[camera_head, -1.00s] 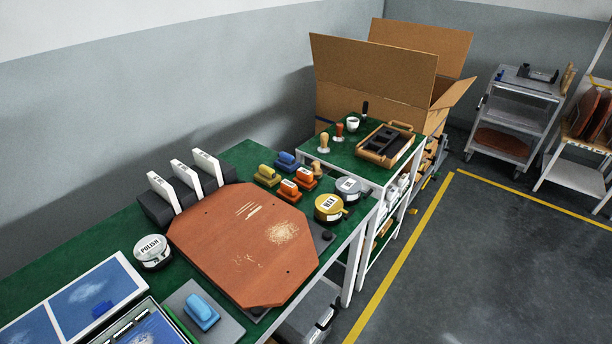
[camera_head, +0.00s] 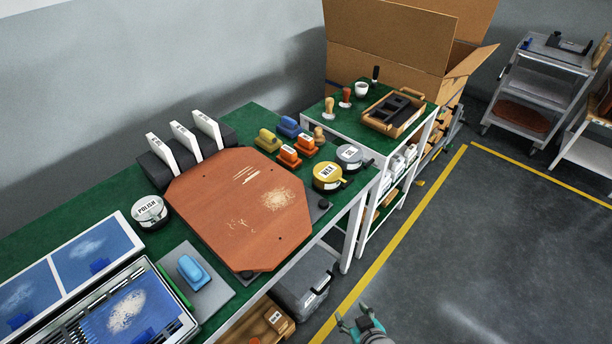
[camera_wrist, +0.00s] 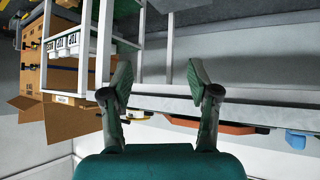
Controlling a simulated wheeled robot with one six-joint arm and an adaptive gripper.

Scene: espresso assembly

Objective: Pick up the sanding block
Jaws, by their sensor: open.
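A light blue block (camera_head: 194,272) with a rounded grip lies on a grey pad (camera_head: 212,298) at the front of the green bench, left of the reddish wooden board (camera_head: 235,205). More handled blocks stand behind the board: a yellow one (camera_head: 267,139), a dark blue one (camera_head: 290,127) and two orange ones (camera_head: 289,156). I cannot tell from labels which is the sanding block. My gripper (camera_head: 358,328) is at the bottom edge, over the floor, right of the bench and apart from every block. In the wrist view my gripper (camera_wrist: 158,85) is open and empty.
Polish (camera_head: 149,210), wax (camera_head: 327,176) and oil (camera_head: 349,156) tins stand around the board. White upright pieces (camera_head: 183,143) stand in a dark holder. A second green table (camera_head: 345,125) and a cardboard box (camera_head: 385,40) are behind.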

